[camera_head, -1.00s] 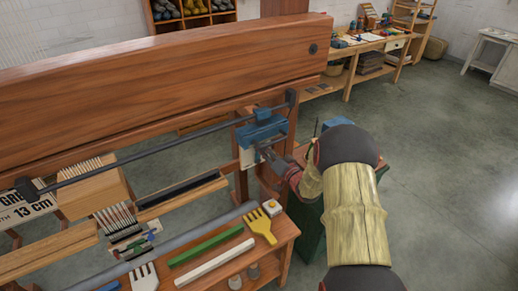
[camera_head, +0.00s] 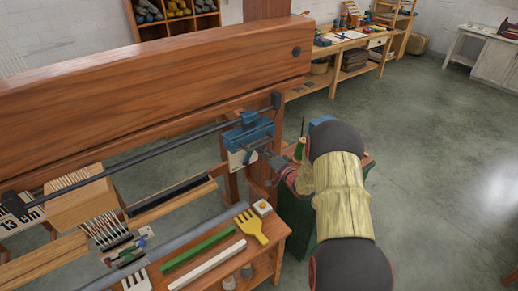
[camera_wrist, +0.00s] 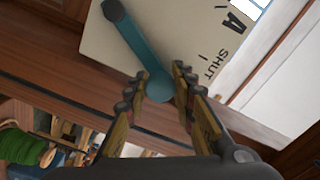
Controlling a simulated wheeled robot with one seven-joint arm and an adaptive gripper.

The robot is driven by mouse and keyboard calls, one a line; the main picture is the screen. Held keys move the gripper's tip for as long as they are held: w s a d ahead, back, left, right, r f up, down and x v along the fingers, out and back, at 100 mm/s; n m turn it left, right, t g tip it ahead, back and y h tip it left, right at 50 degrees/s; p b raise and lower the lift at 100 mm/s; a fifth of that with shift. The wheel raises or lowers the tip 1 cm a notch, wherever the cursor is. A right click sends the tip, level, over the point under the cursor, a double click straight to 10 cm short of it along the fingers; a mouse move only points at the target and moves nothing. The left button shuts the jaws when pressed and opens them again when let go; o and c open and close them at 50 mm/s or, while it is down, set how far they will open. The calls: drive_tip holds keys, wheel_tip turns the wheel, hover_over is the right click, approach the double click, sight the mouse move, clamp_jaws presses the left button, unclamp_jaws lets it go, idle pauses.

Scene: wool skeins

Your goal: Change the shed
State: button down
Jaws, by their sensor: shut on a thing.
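In the wrist view a teal lever (camera_wrist: 136,50) runs from a pivot at the upper left down to a round knob (camera_wrist: 156,90). My gripper (camera_wrist: 161,80) is shut on the knob, with a fingertip on each side. The lever lies over a pale plate (camera_wrist: 185,35) marked "A" and "SHUT". In the head view my gripper (camera_head: 262,153) is at the blue mechanism (camera_head: 247,134) on the right end of the wooden loom. The lever cannot be made out clearly there.
A wide wooden beam (camera_head: 150,75) spans the loom. A small bench (camera_head: 215,258) below holds a yellow comb (camera_head: 250,224), a green bar (camera_head: 197,249) and a white bar (camera_head: 208,264). Open floor (camera_head: 440,180) lies to the right.

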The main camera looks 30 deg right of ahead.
drive_tip(key=c, duration=1.5)
unclamp_jaws()
drive_tip(key=s, duration=1.2)
drive_tip(key=shift+d, duration=0.2)
drive_tip(key=shift+f, duration=0.1)
